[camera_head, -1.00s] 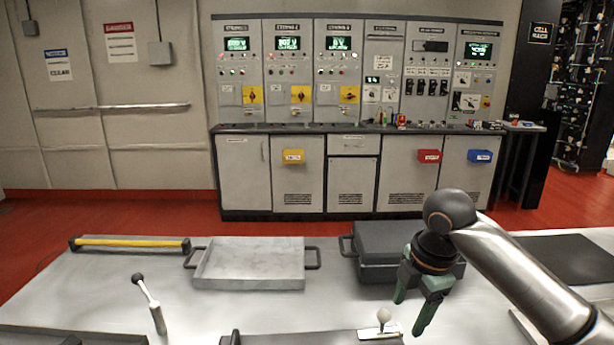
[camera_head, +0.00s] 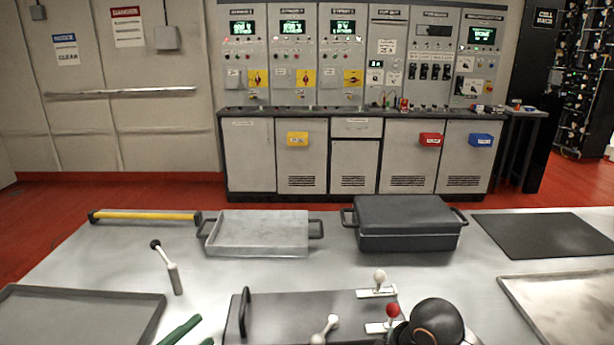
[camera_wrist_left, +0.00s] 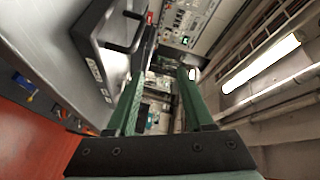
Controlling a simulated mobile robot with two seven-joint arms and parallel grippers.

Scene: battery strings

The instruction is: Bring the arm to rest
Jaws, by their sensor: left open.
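The green fingers of my left gripper (camera_head: 192,334) show at the bottom edge of the head view, left of centre, over the table (camera_head: 300,275). In the left wrist view the left gripper (camera_wrist_left: 158,105) has its two green fingers apart, with nothing between them. My right gripper is not in view.
On the table stand a grey tray (camera_head: 258,248), a dark case (camera_head: 408,244), a black mat (camera_head: 548,249) and a lever (camera_head: 173,277). A dark panel (camera_head: 280,312) carries red and white knobs. Control cabinets (camera_head: 360,150) stand behind.

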